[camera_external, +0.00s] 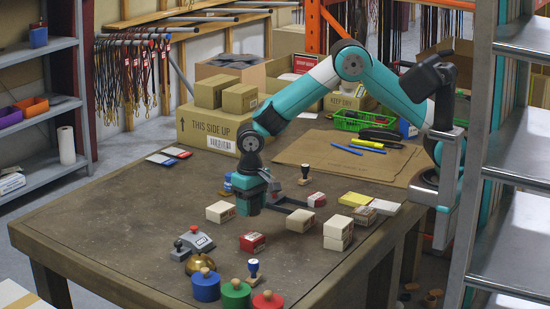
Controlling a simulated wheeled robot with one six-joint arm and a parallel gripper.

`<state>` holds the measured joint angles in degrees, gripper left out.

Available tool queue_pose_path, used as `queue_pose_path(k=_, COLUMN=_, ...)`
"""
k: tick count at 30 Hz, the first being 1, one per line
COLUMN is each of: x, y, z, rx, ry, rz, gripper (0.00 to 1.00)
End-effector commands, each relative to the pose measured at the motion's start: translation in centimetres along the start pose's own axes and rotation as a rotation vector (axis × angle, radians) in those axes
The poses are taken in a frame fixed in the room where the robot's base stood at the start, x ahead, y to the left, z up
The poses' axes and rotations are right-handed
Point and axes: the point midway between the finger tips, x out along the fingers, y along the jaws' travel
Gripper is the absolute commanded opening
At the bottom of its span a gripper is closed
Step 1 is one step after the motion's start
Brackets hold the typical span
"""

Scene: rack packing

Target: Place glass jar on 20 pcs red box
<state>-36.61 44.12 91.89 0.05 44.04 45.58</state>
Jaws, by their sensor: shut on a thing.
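My gripper (312,202) reaches right from the wrist, low over the table. It is shut on a small red-and-white object (317,199) at its fingertips; I cannot tell whether this is the glass jar. No clear glass jar can be made out elsewhere. A red box (252,242) with a pale label lies on the table, to the left of and nearer than the fingertips. Its print is too small to read, so I cannot confirm 20 pcs. Nothing is seen on top of it.
White boxes (220,212) (300,220) (338,229) stand around the gripper. A grey device (196,243), brass bell (201,264), round knobbed pieces (236,293) and stamp (253,270) crowd the front. Cardboard boxes (208,131) stand behind. The table's left side (110,215) is clear.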

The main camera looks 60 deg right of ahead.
Motion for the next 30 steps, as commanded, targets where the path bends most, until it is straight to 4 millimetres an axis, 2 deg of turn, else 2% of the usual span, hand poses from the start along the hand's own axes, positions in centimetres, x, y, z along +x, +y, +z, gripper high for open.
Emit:
queue_pose_path(k=3, x=1.5, y=0.0, z=0.0, rx=0.001, ry=0.0, rz=0.0, gripper=0.21)
queue_pose_path(k=8, x=2.6, y=0.0, z=0.0, rx=0.001, ry=0.0, rz=0.0, gripper=0.21)
queue_pose_path(k=15, x=6.0, y=0.0, z=0.0, rx=0.001, ry=-0.001, rz=0.001, gripper=0.21)
queue_pose_path(k=26, x=6.5, y=0.0, z=0.0, rx=0.001, ry=0.0, rz=0.0, gripper=0.21)
queue_pose_path(k=27, x=6.5, y=0.0, z=0.0, rx=0.001, ry=0.0, rz=0.0, gripper=0.52)
queue_pose_path(k=30, x=6.5, y=0.0, z=0.0, rx=0.001, ry=0.0, rz=0.0, gripper=0.73)
